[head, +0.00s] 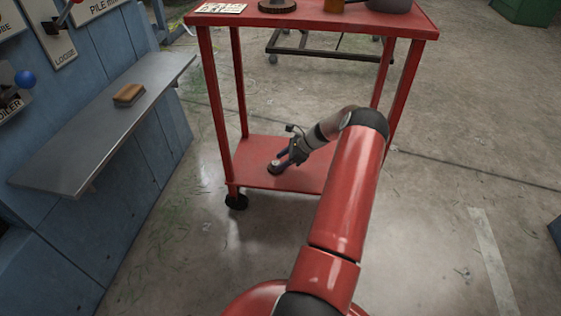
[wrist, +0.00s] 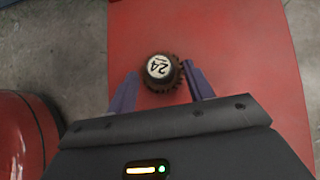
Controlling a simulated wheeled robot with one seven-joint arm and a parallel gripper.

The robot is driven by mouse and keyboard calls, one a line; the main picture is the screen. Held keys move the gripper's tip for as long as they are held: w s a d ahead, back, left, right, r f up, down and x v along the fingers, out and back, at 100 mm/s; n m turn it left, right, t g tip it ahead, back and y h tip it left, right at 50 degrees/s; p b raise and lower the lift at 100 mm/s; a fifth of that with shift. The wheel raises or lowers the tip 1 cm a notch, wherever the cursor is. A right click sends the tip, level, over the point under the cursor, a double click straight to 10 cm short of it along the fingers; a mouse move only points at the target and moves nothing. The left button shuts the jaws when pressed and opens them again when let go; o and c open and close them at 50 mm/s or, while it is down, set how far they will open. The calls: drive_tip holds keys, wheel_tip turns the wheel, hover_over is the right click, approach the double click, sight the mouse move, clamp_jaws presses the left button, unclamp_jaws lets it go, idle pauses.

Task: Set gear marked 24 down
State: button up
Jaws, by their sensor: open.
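The gear marked 24 (wrist: 161,71) is a dark toothed wheel with a white label on top. It rests on the red lower shelf (wrist: 225,45) of the cart, its label facing up. My gripper (wrist: 158,88) is open, with one purple finger on either side of the gear. The right finger is close to the gear's teeth; I cannot tell whether it touches. In the head view, my gripper (head: 281,162) reaches down to the lower shelf (head: 258,150) near its front left, and the gear (head: 273,168) shows small at the fingertips.
The cart's top shelf (head: 310,17) overhangs the lower one, with several items on it. Red posts (head: 215,105) stand at its corners. A grey bench (head: 105,125) with a brown brush (head: 128,95) is at the left. The lower shelf around the gear is bare.

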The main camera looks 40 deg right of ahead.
drive_tip(key=v, duration=1.1)
drive_tip(key=a+r+n+g+h, duration=0.4)
drive_tip(key=a+r+n, duration=0.9)
drive_tip(key=a+r, duration=1.1)
drive_tip(key=s+a+r+n+t+h, duration=0.1)
drive_tip(key=s+a+r+n, duration=0.1)
drive_tip(key=s+a+n, duration=0.3)
drive_tip(key=s+a+r+n+h, duration=0.1)
drive_tip(key=s+a+r, duration=0.1)
drive_tip(key=s+a, duration=0.3)
drive_tip(key=s+a+n+t, duration=0.2)
drive_tip(key=s+a+n, duration=0.5)
drive_tip(key=s, duration=0.5)
drive_tip(key=shift+s+a+n+h+p, duration=0.15)
drive_tip(key=shift+a+n+h+p, duration=0.15)
drive_tip(key=shift+a+p, duration=0.1)
drive_tip(key=shift+r, duration=0.1)
